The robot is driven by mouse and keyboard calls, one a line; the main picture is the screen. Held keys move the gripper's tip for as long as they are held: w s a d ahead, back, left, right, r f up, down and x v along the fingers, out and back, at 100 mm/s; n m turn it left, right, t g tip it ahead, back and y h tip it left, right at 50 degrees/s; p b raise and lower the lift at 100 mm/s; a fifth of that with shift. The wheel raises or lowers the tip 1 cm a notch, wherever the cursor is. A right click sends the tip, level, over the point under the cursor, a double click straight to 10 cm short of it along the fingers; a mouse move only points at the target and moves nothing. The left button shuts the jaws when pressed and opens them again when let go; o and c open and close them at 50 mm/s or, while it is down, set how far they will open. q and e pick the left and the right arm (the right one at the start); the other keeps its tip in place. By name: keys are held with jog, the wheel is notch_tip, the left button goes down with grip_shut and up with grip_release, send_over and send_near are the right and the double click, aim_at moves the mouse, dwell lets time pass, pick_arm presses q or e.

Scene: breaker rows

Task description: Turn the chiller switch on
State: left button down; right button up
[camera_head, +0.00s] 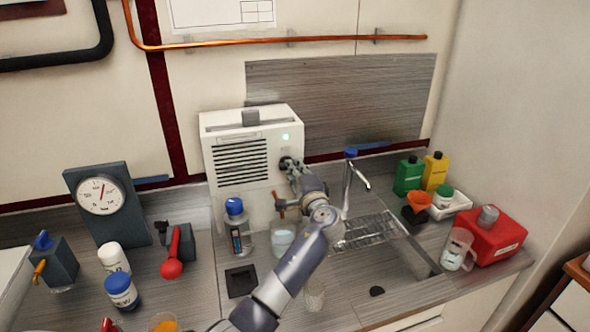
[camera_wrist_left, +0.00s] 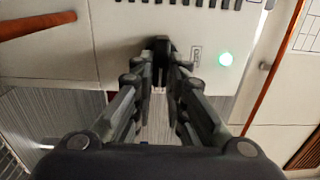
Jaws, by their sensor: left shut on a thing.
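The chiller (camera_head: 238,155) is a white box with dark vent slots against the wall at the back of the counter. A green light (camera_head: 286,137) glows on its front; the light also shows in the wrist view (camera_wrist_left: 226,58). My left gripper (camera_head: 289,166) reaches the right part of the chiller's front. In the wrist view its fingers (camera_wrist_left: 164,76) are closed on the dark switch (camera_wrist_left: 160,46), which sits beside a small label. The fingers hide part of the switch, and its exact angle is hard to tell. My right gripper is not in view.
A blue-capped bottle (camera_head: 236,228) and a beaker (camera_head: 282,243) stand below the chiller, close to my left arm. A faucet (camera_head: 347,185) and sink are to the right. A gauge (camera_head: 101,195) and red-handled valve (camera_head: 173,267) are left. A copper pipe (camera_head: 270,40) runs above.

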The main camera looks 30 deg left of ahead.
pick_arm(q)
jog(key=shift+f, duration=0.1)
jog(key=c, duration=1.6)
grip_release()
jog(key=shift+d, duration=0.1)
jog(key=v, duration=1.2)
